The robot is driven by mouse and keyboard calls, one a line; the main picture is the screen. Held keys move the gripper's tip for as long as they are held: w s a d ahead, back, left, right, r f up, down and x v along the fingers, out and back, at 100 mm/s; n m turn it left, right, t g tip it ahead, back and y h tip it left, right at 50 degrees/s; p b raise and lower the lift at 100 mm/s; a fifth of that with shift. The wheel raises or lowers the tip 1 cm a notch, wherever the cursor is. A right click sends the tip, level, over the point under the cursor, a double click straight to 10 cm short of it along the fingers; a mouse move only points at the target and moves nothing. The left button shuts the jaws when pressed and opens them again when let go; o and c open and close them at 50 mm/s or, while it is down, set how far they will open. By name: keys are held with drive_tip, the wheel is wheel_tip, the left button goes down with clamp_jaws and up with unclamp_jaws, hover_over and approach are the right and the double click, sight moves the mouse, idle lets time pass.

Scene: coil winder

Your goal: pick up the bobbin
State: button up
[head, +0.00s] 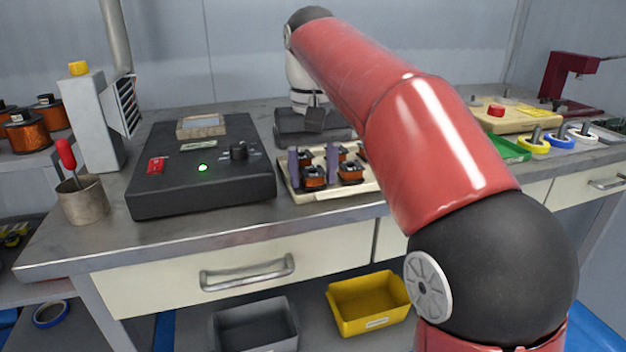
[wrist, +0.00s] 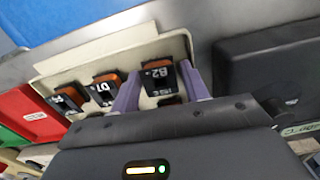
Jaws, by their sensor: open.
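Several bobbins with copper-orange windings and black flanges sit in a cream tray (head: 308,195) on the bench. In the wrist view the bobbins carry white labels, among them the B2 bobbin (wrist: 158,74) and the D7 bobbin (wrist: 105,88). My gripper (head: 312,160) is over the left part of the tray with its purple fingers pointing down. In the wrist view my gripper (wrist: 161,88) is open, with the B2 bobbin showing between its fingers. A further labelled bobbin is partly hidden by the gripper body. I cannot tell whether a finger touches any bobbin.
A black control box (head: 200,170) with a green light stands left of the tray. A metal cup (head: 82,203) holds a red-handled tool. A green tray (head: 512,150) and tape rolls lie at the right. A yellow bin (head: 368,305) is below the bench.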

drive_tip(key=c, duration=0.7)
drive_tip(key=shift+c, duration=0.2)
drive_tip(key=shift+r, duration=0.15)
wheel_tip(320, 180, up, 10)
drive_tip(key=p, duration=0.4)
